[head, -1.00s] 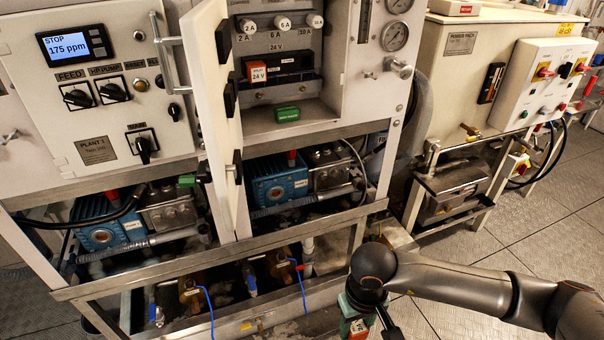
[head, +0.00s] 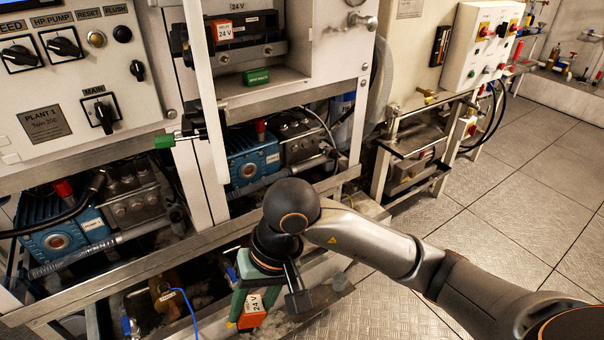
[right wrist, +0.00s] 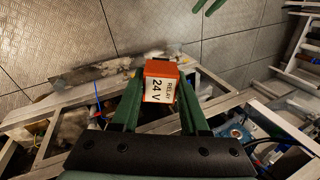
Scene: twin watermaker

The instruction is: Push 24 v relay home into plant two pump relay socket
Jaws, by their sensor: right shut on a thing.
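My right gripper (right wrist: 157,85) is shut on an orange relay (right wrist: 161,82) labelled RELAY 24 V. In the head view the gripper (head: 247,310) hangs low in front of the frame, with the relay (head: 252,314) between its green fingers, clear of the cabinet. Another orange 24 V relay (head: 222,30) sits in the open right-hand cabinet, beside a black block (head: 260,24) on the rail. I cannot make out an empty relay socket.
The cabinet's white door (head: 205,100) stands open, edge-on, left of the relay rail. A green labelled block (head: 257,77) lies below the rail. Blue pumps (head: 250,160) and a metal frame (head: 130,275) are underneath. Chequered floor (head: 520,220) is clear at right.

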